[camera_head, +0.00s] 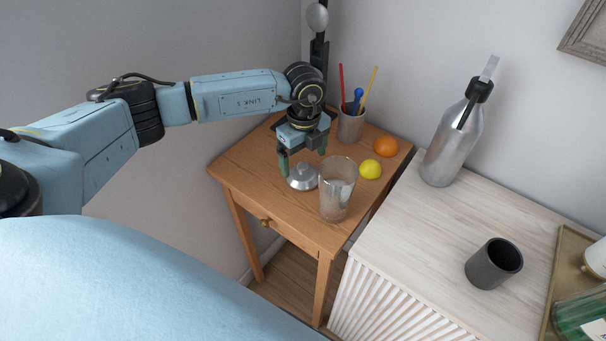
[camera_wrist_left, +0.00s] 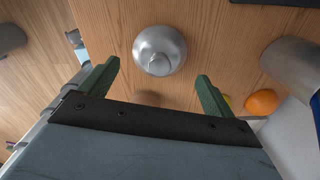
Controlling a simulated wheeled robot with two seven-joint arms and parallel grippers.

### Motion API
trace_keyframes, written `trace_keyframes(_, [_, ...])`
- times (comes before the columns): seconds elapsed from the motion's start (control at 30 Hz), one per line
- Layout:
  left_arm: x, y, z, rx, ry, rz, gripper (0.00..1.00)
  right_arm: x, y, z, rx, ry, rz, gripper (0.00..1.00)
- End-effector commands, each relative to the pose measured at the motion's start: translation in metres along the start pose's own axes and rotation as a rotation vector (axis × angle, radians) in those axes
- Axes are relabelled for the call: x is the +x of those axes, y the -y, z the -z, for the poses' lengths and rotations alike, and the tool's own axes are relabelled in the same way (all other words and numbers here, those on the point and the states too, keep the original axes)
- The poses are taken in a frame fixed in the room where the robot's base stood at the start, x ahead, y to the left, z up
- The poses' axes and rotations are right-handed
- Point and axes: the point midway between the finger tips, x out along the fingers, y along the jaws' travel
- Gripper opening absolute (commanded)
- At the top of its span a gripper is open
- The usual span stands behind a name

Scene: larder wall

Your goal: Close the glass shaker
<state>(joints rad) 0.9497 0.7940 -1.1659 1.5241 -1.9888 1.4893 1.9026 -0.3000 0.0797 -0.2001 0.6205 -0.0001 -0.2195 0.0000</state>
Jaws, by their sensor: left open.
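The glass shaker (camera_head: 337,190) stands upright on the small wooden table, its top uncovered. Its silver domed lid (camera_head: 302,178) lies on the table just left of the glass, and it also shows in the left wrist view (camera_wrist_left: 159,50). My left gripper (camera_head: 303,163) is above the lid, pointing down; in the left wrist view its green fingertips (camera_wrist_left: 158,75) are spread apart with nothing between them. The lid appears just beyond the fingertips, apart from them. My right gripper is not in view.
A lemon (camera_head: 370,169), an orange (camera_head: 385,146) and a cup of utensils (camera_head: 351,122) stand behind the glass. A pale cabinet (camera_head: 410,245) to the right bears a steel bottle (camera_head: 453,143), a dark cup (camera_head: 493,264) and a tray (camera_head: 562,270). The table's front left is clear.

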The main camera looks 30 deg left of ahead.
Motion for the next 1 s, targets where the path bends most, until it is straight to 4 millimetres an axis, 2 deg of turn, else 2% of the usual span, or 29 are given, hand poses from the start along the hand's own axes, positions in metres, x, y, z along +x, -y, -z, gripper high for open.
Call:
trace_keyframes(0.1, [0.020, -0.002, 0.000, -0.001, 0.000, -0.005, 0.90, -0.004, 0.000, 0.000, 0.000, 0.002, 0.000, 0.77])
trace_keyframes(0.23, [0.036, -0.001, 0.000, 0.000, 0.000, -0.002, 0.90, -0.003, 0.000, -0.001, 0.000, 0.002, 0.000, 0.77])
trace_keyframes(0.63, [0.040, -0.001, -0.001, 0.000, 0.000, -0.002, 0.90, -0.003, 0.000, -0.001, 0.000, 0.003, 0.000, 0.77])
trace_keyframes(1.0, [0.040, -0.001, -0.001, 0.000, 0.001, -0.001, 0.42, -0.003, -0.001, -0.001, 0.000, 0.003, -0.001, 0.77])
